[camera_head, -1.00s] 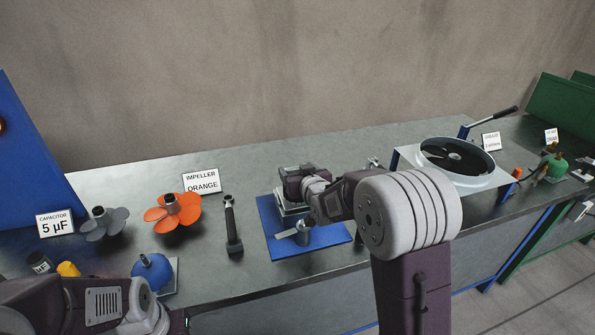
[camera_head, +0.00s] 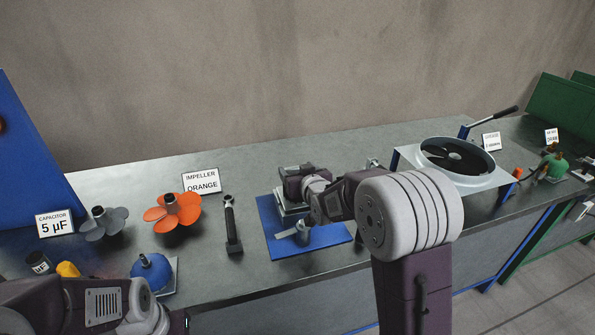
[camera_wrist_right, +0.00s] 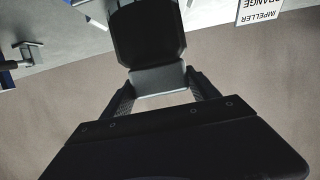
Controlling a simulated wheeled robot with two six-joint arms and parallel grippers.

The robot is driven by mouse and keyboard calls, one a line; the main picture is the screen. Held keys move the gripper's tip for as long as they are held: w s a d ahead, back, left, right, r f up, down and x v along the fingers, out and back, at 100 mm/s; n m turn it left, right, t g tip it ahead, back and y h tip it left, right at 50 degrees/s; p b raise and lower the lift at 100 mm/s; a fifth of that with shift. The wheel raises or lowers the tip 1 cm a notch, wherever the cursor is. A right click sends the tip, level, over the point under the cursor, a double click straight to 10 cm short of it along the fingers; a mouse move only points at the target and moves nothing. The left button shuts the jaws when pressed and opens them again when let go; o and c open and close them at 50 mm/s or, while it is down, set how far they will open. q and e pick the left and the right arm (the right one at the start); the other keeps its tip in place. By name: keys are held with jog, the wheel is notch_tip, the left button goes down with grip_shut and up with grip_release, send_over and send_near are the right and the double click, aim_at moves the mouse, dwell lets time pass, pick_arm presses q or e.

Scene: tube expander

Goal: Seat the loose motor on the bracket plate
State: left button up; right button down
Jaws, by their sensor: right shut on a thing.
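My right gripper (camera_head: 295,182) is over the back of a blue mat (camera_head: 330,238) in the head view. In the right wrist view, its fingers (camera_wrist_right: 163,97) are shut on a dark block with a grey end (camera_wrist_right: 145,35); I cannot tell whether this is the loose motor. A pale stepped base (camera_head: 291,212) shows just under the gripper; contact is hidden. A blue rounded body like a motor (camera_head: 152,271) stands on a pale plate (camera_head: 173,283) at the front left. My left arm is at the lower left, with its gripper out of view.
A small grey bladed part (camera_head: 302,233) is on the mat. A white fan housing (camera_head: 470,182) and a green rounded body (camera_head: 557,166) are right. Bench is clear behind the mat.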

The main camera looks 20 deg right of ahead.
jog(key=shift+f+b, duration=0.3)
jog(key=shift+b, duration=0.35)
dwell(0.9)
jog(key=shift+c, duration=0.7)
grip_release()
jog(key=shift+s+f, duration=0.15)
jog(key=shift+f, duration=0.1)
jog(key=shift+o, duration=0.4)
jog(key=shift+o, duration=0.3)
jog(key=shift+r, duration=0.15)
